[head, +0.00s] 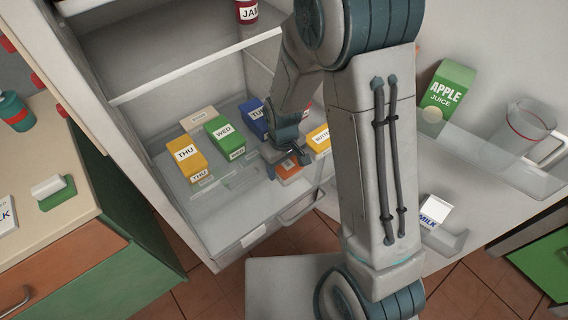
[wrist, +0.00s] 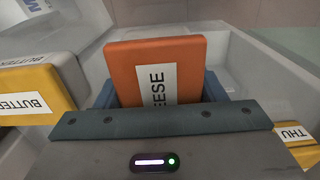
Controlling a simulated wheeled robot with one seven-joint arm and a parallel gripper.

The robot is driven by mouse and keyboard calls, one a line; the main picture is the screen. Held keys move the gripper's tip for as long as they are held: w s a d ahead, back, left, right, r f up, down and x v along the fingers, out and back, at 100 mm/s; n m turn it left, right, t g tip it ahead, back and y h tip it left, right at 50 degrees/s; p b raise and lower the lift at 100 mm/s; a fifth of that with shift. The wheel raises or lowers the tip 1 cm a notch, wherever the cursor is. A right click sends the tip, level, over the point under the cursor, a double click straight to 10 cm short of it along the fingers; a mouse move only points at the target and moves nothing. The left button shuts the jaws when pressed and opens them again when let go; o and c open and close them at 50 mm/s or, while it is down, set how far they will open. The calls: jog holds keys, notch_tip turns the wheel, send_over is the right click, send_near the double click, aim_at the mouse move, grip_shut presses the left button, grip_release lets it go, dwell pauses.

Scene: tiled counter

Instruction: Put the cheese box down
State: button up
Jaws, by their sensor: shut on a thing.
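The orange cheese box (head: 289,169) is in the open fridge, at the clear lower drawer. It fills the middle of the wrist view (wrist: 130,62), with its white label partly showing. My gripper (head: 291,152) is shut on it, with blue-grey jaws on both sides of the box. In the head view my arm hides part of the box and the area behind it. I cannot tell whether its underside touches the surface below.
A yellow butter box (head: 319,139) is right beside the cheese box. The yellow THU box (head: 186,155), green WED box (head: 224,132) and blue box (head: 254,117) stand to the left. The drawer's clear front wall is close. Apple juice (head: 447,90) stands in the door.

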jog(key=shift+f, duration=0.2)
jog(key=o, duration=1.2)
jog(key=shift+r, duration=0.1)
notch_tip(320, 180, up, 12)
jog(key=shift+r+p, duration=0.15)
jog(key=shift+p, duration=0.45)
jog(key=s+d+r+m, duration=0.2)
jog(key=s+d+r, duration=0.1)
jog(key=s+d, duration=0.1)
jog(key=s+d+r+m+t, duration=0.1)
jog(key=s+d+r+m, duration=0.1)
jog(key=s+d+r, duration=0.1)
jog(key=s+d+r+m+t, duration=0.1)
jog(key=s+d+r+m, duration=0.1)
jog(key=s+d+r, duration=0.2)
jog(key=shift+s+d+r+m, duration=0.25)
jog(key=shift+s+d+m, duration=0.15)
jog(key=shift+s, duration=0.25)
